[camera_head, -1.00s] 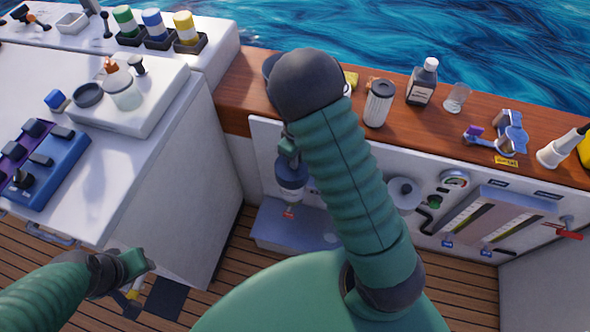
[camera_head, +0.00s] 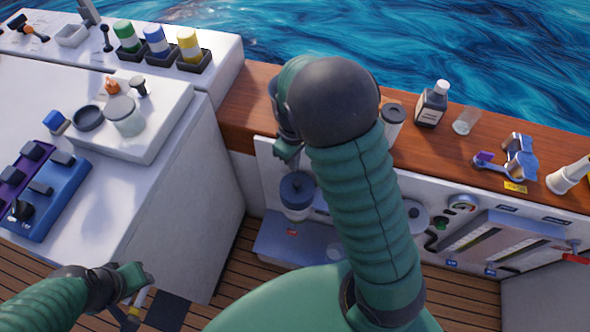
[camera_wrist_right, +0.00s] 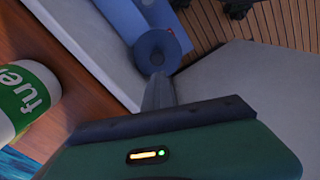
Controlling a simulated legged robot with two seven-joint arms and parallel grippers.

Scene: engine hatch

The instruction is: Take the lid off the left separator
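The left separator (camera_head: 297,210) is mounted on the white side panel, with a round dark blue lid (camera_head: 297,186) on top. The lid also shows near the top middle of the right wrist view (camera_wrist_right: 157,50), with a small knob at its centre. My right gripper (camera_head: 287,154) points down just above the lid, apparently not touching it. Its fingers show as one narrow grey shape in the wrist view (camera_wrist_right: 158,92), so its opening cannot be told.
My right arm hides part of the wooden ledge (camera_head: 250,98) and the panel. A second round lid (camera_head: 413,217) is partly hidden beside it. A dark bottle (camera_head: 431,105) and a clear cup (camera_head: 466,121) stand on the ledge. A "fuel" container (camera_wrist_right: 25,100) shows in the wrist view.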

